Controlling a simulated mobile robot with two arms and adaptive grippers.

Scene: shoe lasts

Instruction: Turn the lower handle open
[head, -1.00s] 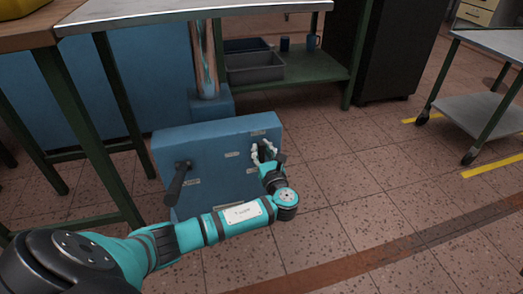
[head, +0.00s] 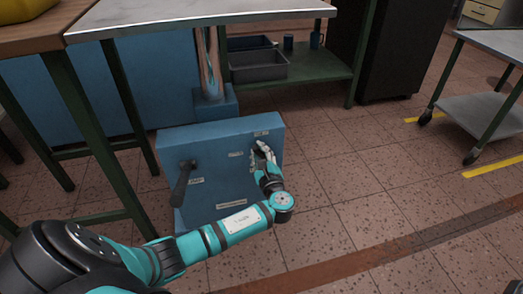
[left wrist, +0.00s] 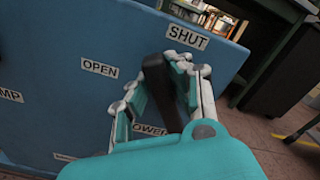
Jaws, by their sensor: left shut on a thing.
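The blue panel box (head: 220,180) stands on the floor below the metal table and carries two black handles. My left gripper (head: 262,147) is at its upper right, shut on the lower handle. In the left wrist view the dark lower handle (left wrist: 160,88) lies between the two white-and-teal fingers of my left gripper (left wrist: 163,57). An OPEN label (left wrist: 99,68) is left of the fingers and a SHUT label (left wrist: 187,37) is above right. A label below is partly hidden by a finger. In the head view the fingers hide the handle. My right gripper is not in view.
The other black handle (head: 182,182) is on the panel's left side. A metal-topped table (head: 190,12) stands above and behind the box. A grey bin (head: 258,66) is on the green shelf. A cart (head: 480,110) stands at right. The floor right of the box is clear.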

